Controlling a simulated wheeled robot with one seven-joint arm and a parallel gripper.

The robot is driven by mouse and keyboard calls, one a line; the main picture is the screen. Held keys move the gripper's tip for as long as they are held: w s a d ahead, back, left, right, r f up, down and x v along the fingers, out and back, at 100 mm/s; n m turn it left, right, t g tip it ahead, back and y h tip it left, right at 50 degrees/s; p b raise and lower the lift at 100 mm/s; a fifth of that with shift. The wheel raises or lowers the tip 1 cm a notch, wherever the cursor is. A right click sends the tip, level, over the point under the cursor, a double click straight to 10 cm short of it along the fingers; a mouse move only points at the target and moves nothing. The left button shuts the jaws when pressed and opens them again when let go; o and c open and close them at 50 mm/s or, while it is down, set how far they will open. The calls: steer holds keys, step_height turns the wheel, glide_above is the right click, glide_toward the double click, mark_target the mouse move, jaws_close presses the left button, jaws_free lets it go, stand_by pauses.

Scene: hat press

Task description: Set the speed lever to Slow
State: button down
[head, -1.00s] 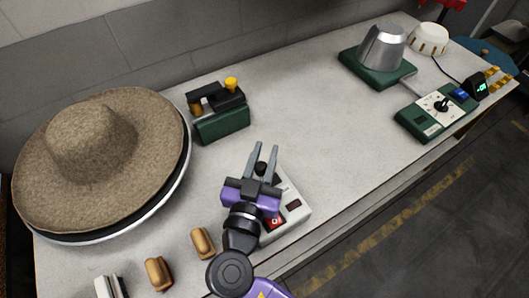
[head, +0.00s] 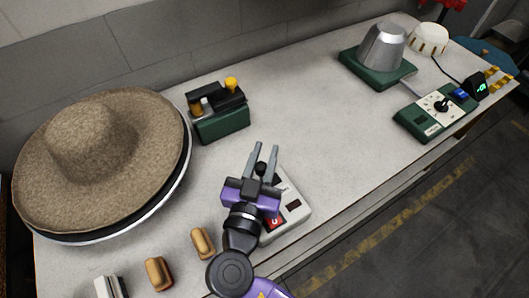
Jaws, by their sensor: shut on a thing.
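The speed lever shows as a black ball knob (head: 262,168) on the white control box (head: 296,208) at the front middle of the bench. My gripper (head: 266,148) reaches over the box from the front. Its two grey fingers stand on either side of the lever, shut on it just below their tips. The purple gripper body hides much of the box, including the lever's foot and any Slow marking. A red switch (head: 276,222) and a small dark display (head: 294,204) show beside the gripper.
A brown felt hat (head: 95,150) fills the bench's left. A green box with a yellow knob (head: 222,118) stands behind my gripper. Wooden-handled tools (head: 158,272) lie at the front left. A metal hat form (head: 382,48) and a green dial panel (head: 438,112) stand right. The bench middle is clear.

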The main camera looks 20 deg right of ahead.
steer(key=b, duration=0.2)
steer(key=a+n+t+b, duration=0.1)
steer(key=b, duration=0.1)
steer(key=shift+s+a+f+h, duration=0.2)
steer(key=shift+a+f+h, duration=0.1)
steer(key=a+n+t+b, duration=0.1)
steer(key=b, duration=0.2)
steer(key=a+n+t+b, duration=0.1)
steer(key=b, duration=0.2)
steer(key=shift+s+a+n, duration=0.35)
steer(key=shift+a+n, duration=0.05)
steer(key=shift+s+a+b, duration=0.15)
steer(key=shift+a+b, duration=0.55)
steer(key=shift+b, duration=0.45)
steer(key=shift+a+r, duration=0.1)
steer(key=shift+r, duration=0.05)
steer(key=c, duration=1.3)
jaws_free()
steer(key=shift+o, duration=0.6)
